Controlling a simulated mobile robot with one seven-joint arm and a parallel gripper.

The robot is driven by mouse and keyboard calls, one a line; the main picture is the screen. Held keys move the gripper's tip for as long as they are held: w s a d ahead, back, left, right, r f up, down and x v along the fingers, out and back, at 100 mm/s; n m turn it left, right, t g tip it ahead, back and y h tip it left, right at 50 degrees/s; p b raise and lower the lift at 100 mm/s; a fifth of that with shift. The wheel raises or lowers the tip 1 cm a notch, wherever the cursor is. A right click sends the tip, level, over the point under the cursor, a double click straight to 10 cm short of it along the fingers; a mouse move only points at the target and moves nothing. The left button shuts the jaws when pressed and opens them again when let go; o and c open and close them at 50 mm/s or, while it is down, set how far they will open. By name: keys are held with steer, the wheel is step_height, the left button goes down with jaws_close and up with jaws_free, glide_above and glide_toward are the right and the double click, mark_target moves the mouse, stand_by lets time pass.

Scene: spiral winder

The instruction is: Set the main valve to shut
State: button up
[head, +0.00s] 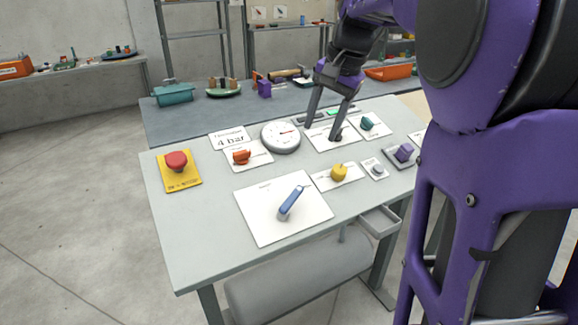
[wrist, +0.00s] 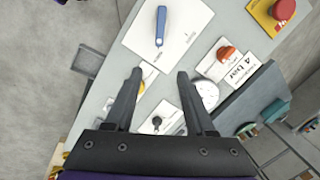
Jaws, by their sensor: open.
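Which control is the main valve cannot be read from the labels. A blue lever handle (head: 291,203) sits on a large white plate (head: 262,222) at the front of the panel table. It also shows at the top of the wrist view (wrist: 160,26), lying roughly lengthwise in that picture. My gripper (head: 323,131) is open and empty, pointing down over the back of the panel near a white-plated control. In the wrist view, the fingers (wrist: 159,73) are spread, with a black knob (wrist: 156,121) showing between them. The blue handle lies beyond the fingertips, apart from them.
A red mushroom button (head: 177,160), orange knob (head: 241,156), round gauge (head: 280,137), yellow knob (head: 339,172), teal knob (head: 367,123) and purple knob (head: 404,152) share the panel. A grey tank (head: 298,280) hangs below. A bench (head: 212,113) with loose items stands behind.

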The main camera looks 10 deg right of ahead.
mark_target(298, 191)
steer(key=b+x, duration=0.1)
steer(key=x, duration=0.5)
steer(key=b+x, duration=0.1)
steer(key=x, duration=0.5)
steer(key=s+a+b+x, duration=0.1)
steer(key=x, duration=0.5)
steer(key=shift+s, duration=0.1)
jaws_close()
steer(key=shift+d, duration=0.1)
stand_by(0.7)
